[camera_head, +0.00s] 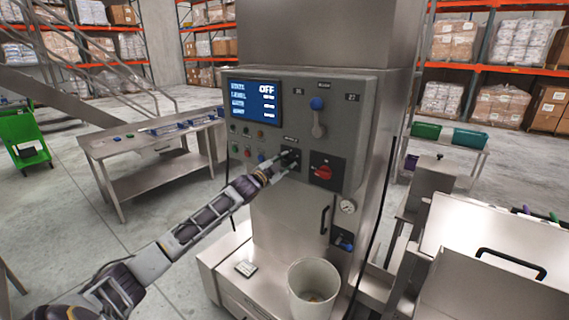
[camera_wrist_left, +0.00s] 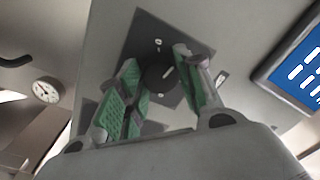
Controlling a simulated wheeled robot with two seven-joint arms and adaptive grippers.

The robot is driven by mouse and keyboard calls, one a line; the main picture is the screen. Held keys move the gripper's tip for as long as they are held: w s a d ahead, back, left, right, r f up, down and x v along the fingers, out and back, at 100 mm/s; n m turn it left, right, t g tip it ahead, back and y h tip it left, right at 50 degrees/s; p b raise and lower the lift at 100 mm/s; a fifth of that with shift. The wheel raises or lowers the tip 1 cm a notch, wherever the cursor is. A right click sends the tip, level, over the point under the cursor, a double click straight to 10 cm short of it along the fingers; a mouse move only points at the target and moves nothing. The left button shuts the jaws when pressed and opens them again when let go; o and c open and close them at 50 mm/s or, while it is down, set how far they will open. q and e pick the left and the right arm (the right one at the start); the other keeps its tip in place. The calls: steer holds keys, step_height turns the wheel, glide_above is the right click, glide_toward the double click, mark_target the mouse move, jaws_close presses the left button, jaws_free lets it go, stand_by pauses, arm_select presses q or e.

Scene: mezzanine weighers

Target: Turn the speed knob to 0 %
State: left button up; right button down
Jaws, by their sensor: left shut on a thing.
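The speed knob is a dark round knob (camera_wrist_left: 156,78) on a dark square plate (camera_wrist_left: 138,52) with small white marks. It sits on the grey control panel (camera_head: 270,84), below the blue screen. My left gripper (camera_head: 289,159) reaches in from the left and is at the knob. In the left wrist view its two green-padded fingers (camera_wrist_left: 158,88) stand on either side of the knob and are shut on it. In the head view the gripper hides most of the knob. Its exact setting cannot be read. My right gripper is not in view.
The blue screen (camera_head: 254,103) reads OFF at the top. A white bucket (camera_head: 313,288) stands below the panel. A steel table (camera_head: 150,180) stands at left.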

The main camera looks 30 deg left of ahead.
arm_select(q)
steer(key=n, duration=0.5)
steer(key=shift+f+n, duration=0.15)
steer(key=shift+n, duration=0.25)
steer(key=shift+d+n, duration=0.1)
steer(key=shift+n, duration=1.4)
steer(key=o, duration=1)
steer(key=shift+s, duration=0.15)
steer(key=shift+s+a, duration=0.2)
steer(key=shift+s, duration=5.65)
